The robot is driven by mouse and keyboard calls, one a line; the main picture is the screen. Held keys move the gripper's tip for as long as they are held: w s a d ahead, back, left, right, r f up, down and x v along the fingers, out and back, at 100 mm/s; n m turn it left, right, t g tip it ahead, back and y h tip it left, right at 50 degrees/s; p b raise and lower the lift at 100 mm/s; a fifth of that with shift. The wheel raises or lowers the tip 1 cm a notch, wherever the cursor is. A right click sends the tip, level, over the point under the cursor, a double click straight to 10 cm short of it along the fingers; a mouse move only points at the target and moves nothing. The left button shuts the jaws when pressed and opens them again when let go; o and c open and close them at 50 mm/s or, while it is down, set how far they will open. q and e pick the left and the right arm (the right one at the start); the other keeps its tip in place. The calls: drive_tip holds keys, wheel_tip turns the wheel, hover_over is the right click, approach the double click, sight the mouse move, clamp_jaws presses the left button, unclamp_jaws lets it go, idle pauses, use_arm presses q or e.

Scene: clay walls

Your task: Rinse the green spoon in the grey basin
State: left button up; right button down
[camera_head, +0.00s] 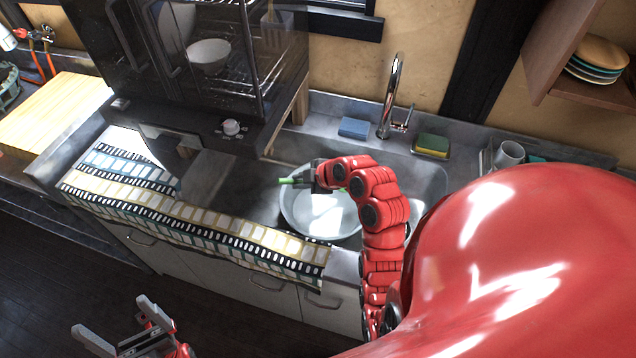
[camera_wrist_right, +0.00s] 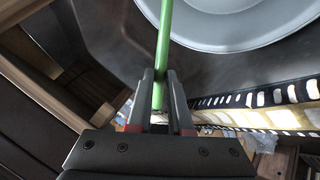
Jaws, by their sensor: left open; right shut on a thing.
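The green spoon (camera_head: 287,181) is held in my right gripper (camera_head: 314,179), above the left part of the grey basin (camera_head: 292,217). In the right wrist view the green handle (camera_wrist_right: 163,50) runs up from between the fingers of my right gripper (camera_wrist_right: 161,82); its far end is out of the picture. The basin (camera_wrist_right: 185,25) shows there at the upper right. The basin sits in the sink, and my right arm covers part of it. My left gripper (camera_head: 121,322) is open and empty, low at the left, over the dark floor.
A patterned runner (camera_head: 215,229) drapes over the counter's front edge. A black cabinet (camera_head: 125,50) with a white bowl (camera_head: 209,53) stands left of the sink. Behind the sink are a tap (camera_head: 392,95), a blue sponge (camera_head: 354,127) and a yellow-green sponge (camera_head: 432,144).

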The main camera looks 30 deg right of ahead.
drive_tip(key=shift+r+p, duration=0.35)
drive_tip(key=shift+r, duration=1.7)
idle(0.5)
drive_tip(key=shift+r+p, duration=0.3)
drive_tip(key=shift+r, duration=1.7)
